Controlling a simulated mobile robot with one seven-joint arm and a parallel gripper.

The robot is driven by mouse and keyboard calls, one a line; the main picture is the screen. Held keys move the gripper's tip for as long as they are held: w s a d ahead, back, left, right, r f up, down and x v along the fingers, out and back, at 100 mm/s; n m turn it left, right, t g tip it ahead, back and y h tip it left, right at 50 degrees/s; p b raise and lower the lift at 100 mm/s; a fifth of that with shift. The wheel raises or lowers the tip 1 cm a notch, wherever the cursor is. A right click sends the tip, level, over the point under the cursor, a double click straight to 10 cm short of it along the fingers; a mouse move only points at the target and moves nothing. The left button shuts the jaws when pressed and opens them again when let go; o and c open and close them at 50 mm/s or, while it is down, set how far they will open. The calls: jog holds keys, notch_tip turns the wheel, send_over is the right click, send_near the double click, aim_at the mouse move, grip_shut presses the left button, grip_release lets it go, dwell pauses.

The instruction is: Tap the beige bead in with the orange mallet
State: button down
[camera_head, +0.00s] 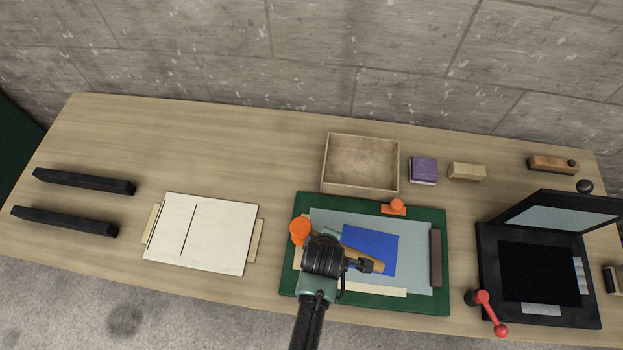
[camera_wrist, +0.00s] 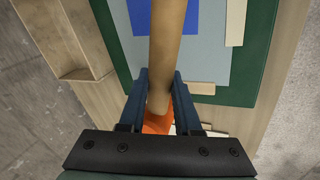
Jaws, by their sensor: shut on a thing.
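The orange mallet has an orange head (camera_head: 301,230) and a tan handle (camera_wrist: 168,40). My gripper (camera_wrist: 158,98) is shut on the handle close to the head, which shows partly behind the fingers in the wrist view. In the head view my gripper (camera_head: 325,258) is over the left part of the green frame (camera_head: 447,225), and my wrist hides its fingertips. A beige bead (camera_head: 378,290) lies along the frame's near edge and also shows in the wrist view (camera_wrist: 235,20). Another light strip (camera_wrist: 200,88) is at the left side, partly hidden. I cannot tell whether either is seated.
A blue sheet (camera_head: 382,243) lies on the grey pane (camera_head: 415,278). A dark brown strip (camera_head: 435,258) is at the right and an orange piece (camera_head: 396,206) at the far edge. A wooden tray (camera_head: 361,190) stands behind. A black lidded device (camera_head: 488,275) is at right; bare table lies upper left.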

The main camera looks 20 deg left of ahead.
notch_tip(320, 180, up, 5)
jog(key=p, duration=0.4)
jog(key=shift+f, duration=0.15)
dwell(0.4)
